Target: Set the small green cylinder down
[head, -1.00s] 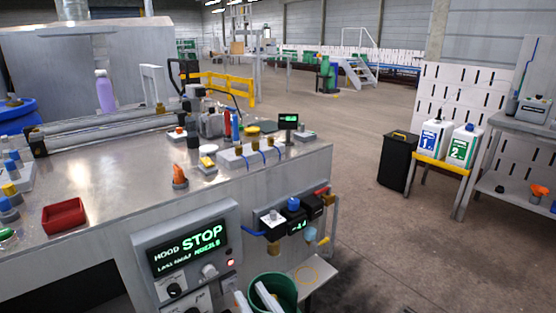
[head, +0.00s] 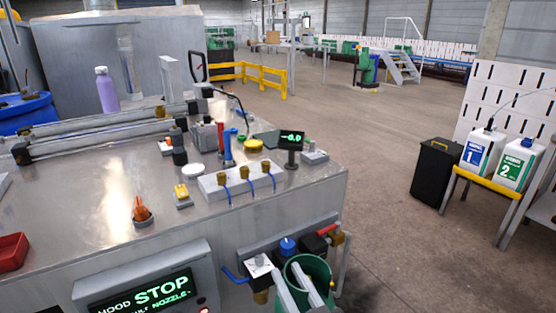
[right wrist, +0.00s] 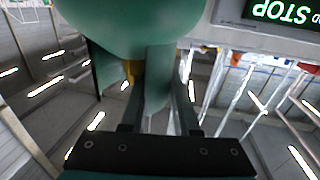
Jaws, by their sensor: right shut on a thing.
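The green cylinder (head: 325,266) is at the bottom of the head view, in front of the bench's front right corner. It looks like an open-topped cup with a dark inside. My right gripper (head: 300,283) is shut on it, its pale fingers reaching over the near rim. In the right wrist view the green cylinder (right wrist: 130,28) fills the top middle, between and beyond the fingers of my right gripper (right wrist: 160,65). What lies under the cylinder is hidden in the head view. My left gripper is not in view.
The metal bench (head: 90,215) carries valves, a red tray (head: 12,251) and a small display (head: 290,140). A STOP panel (head: 140,292) and a valve block (head: 262,268) are on its front. Open floor (head: 385,235) lies to the right, before a black bin (head: 435,172) and two jugs.

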